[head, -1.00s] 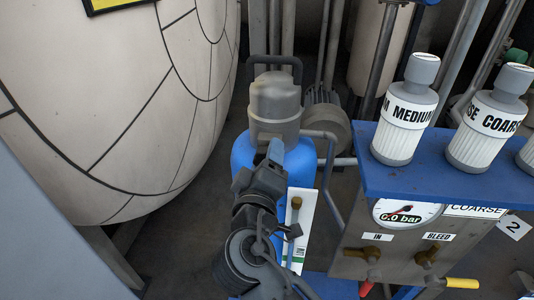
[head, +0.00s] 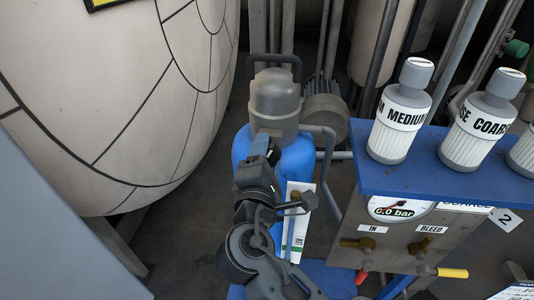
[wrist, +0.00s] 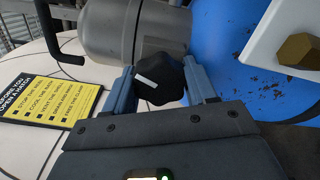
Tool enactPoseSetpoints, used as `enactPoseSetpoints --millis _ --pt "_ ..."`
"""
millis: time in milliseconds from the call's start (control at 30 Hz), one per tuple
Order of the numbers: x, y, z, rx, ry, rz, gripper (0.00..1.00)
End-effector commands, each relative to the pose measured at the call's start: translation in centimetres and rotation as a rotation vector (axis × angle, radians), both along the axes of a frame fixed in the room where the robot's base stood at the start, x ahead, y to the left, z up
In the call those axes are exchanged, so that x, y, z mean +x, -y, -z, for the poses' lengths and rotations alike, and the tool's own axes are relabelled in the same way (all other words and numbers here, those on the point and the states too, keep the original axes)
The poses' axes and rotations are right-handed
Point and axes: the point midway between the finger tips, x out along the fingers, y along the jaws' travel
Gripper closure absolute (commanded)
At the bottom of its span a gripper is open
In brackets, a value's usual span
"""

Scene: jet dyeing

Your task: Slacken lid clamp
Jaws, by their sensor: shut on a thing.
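A black lobed clamp knob (wrist: 158,78) with a white mark sits at the front of a grey lid housing (wrist: 135,30) in the wrist view. In the head view the same grey housing (head: 275,98) stands on top of a blue vessel (head: 298,160). My gripper (wrist: 160,85) is shut on the knob, with one blue-grey finger on each side of it.
A blue shelf (head: 450,180) with several white filter bottles (head: 398,125) stands to the right, above a gauge (head: 395,208) and valves. A large pale vessel (head: 110,100) curves at the left. A yellow-and-black notice (wrist: 45,115) shows in the wrist view.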

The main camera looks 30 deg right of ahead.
Motion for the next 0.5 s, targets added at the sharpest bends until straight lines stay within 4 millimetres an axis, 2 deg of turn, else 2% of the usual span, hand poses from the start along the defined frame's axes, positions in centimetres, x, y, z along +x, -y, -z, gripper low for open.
enactPoseSetpoints --millis 500 --pt "0.09 -0.38 0.05 -0.279 -0.201 -0.010 0.74"
